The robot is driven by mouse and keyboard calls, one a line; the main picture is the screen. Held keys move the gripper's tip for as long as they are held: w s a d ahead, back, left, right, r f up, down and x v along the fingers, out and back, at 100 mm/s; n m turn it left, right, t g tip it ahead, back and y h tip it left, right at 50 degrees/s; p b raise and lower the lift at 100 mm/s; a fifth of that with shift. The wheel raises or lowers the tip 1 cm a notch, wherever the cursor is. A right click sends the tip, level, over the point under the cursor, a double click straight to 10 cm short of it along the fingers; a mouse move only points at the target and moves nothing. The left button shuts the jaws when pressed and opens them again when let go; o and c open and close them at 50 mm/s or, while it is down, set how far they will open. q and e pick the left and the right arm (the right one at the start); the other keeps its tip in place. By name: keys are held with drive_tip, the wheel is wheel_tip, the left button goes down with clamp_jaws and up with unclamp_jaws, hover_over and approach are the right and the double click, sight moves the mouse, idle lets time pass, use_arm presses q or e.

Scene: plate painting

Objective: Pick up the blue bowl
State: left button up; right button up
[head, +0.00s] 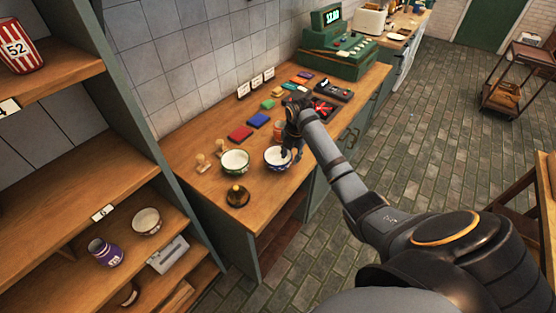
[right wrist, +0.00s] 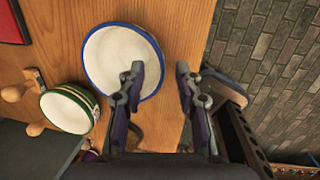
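The blue bowl, white inside with a blue rim, stands upright on the wooden counter in the head view (head: 276,164) and fills the upper left of the right wrist view (right wrist: 112,62). My right gripper (head: 289,152) is above its right side and hides part of the rim. In the right wrist view the gripper (right wrist: 159,76) is open and empty, with the bowl's right rim showing between its fingers. The left finger overlaps the bowl's inside and the right finger is outside it. I cannot tell how far above the rim they are. My left gripper is not in view.
A green-rimmed bowl (head: 235,168) stands close left of the blue bowl. A gold-and-black bell (head: 237,196) is in front, and wooden stamps (head: 202,163) stand at left. Colored pads (head: 240,133) and a green cash register (head: 338,52) are behind. The counter's front edge is close right.

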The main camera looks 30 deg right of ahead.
sight(289, 162)
drive_tip(key=shift+w+a+f+p, duration=0.1)
drive_tip(key=shift+w+f+p, duration=0.1)
drive_tip(key=shift+f, duration=0.75)
drive_tip(key=shift+w+a+f+p, duration=0.1)
drive_tip(key=shift+f+p, duration=0.05)
drive_tip(key=shift+f, duration=0.8)
drive_tip(key=shift+s, duration=0.1)
clamp_jaws()
drive_tip(key=shift+r, duration=0.1)
